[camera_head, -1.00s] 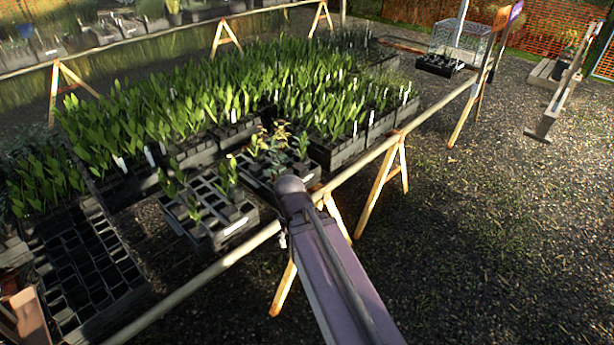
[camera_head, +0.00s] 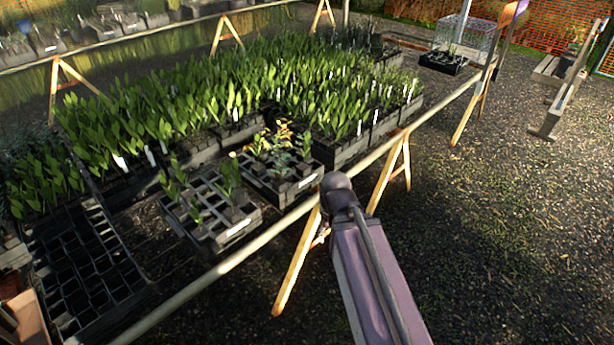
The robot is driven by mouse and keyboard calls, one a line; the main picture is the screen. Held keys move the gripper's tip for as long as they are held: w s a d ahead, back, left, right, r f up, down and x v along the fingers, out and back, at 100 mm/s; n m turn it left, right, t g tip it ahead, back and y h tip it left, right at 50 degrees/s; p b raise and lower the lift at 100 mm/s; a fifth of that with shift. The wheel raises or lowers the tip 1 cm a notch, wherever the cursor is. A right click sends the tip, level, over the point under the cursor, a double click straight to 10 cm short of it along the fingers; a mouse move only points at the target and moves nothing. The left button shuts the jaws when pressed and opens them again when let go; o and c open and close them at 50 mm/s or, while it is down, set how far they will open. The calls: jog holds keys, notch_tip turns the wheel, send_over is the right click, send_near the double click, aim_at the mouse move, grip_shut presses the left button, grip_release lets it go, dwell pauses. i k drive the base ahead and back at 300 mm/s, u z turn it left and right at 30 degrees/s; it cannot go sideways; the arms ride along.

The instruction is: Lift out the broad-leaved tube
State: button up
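Two small black trays stand at the table's near edge. The left tray (camera_head: 240,231) has several empty cells and a few tubes. One tube there holds a taller plant with broad green leaves (camera_head: 230,178); another leafy plant (camera_head: 172,180) stands at its back left, and a small one (camera_head: 195,214) near its front. The right tray (camera_head: 290,196) holds several plants, some with yellow-orange leaves (camera_head: 282,132), others green (camera_head: 304,148). I cannot tell for sure which is the broad-leaved tube. My arm ends at a dark joint right of the right tray; my gripper does not show.
A pale rail (camera_head: 235,262) runs along the table's near edge on wooden trestles (camera_head: 390,180). Dense trays of tall green plants (camera_head: 230,95) fill the back. An empty celled tray (camera_head: 85,265) lies at left. Open gravel (camera_head: 500,230) is on the right.

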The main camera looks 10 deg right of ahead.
aim_at(302, 169)
jog(key=u, duration=0.05)
jog(key=i, duration=1)
jog(key=z, duration=0.05)
